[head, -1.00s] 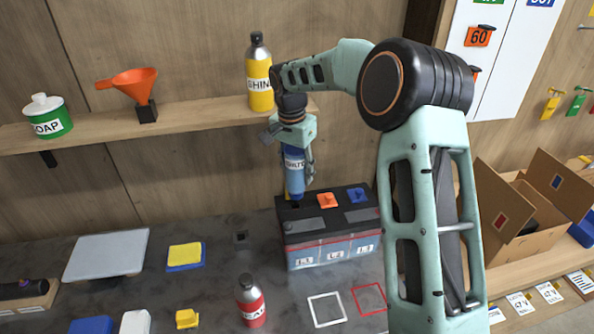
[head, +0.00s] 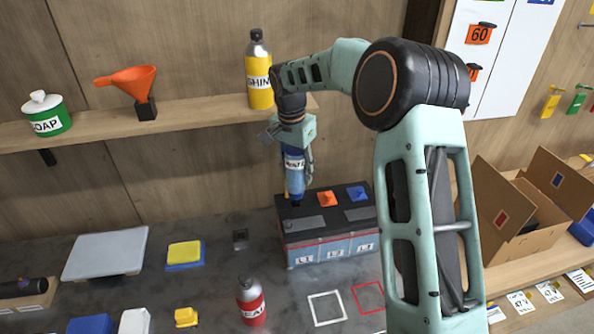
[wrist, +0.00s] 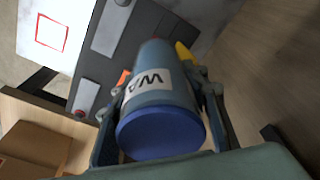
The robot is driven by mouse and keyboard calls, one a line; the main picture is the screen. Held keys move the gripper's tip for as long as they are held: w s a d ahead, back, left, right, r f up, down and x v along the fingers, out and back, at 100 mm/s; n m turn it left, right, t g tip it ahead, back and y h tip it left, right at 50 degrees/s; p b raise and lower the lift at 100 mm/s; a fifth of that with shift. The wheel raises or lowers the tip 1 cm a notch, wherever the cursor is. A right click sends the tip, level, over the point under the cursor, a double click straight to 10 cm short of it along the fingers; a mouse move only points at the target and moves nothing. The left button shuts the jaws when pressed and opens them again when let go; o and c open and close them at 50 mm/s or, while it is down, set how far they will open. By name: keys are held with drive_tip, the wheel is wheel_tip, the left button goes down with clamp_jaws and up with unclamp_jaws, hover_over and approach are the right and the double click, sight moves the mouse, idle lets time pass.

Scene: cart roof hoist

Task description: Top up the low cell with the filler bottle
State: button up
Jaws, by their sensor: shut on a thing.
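My gripper (head: 295,148) is shut on the blue filler bottle (head: 294,178), which has a white label and is held nose down over the left end of the battery (head: 330,249). The wrist view shows the bottle's blue base (wrist: 160,134) between the fingers, with part of its label readable as "WA".
A shelf (head: 190,109) behind carries a yellow bottle (head: 258,82), an orange funnel (head: 133,82) and a green soap pot (head: 47,114). A red bottle (head: 251,303) stands in front of the battery. Cardboard boxes (head: 520,215) are at right.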

drive_tip(key=shift+f+b, duration=0.7)
drive_tip(key=shift+f, duration=0.25)
idle(7.0)
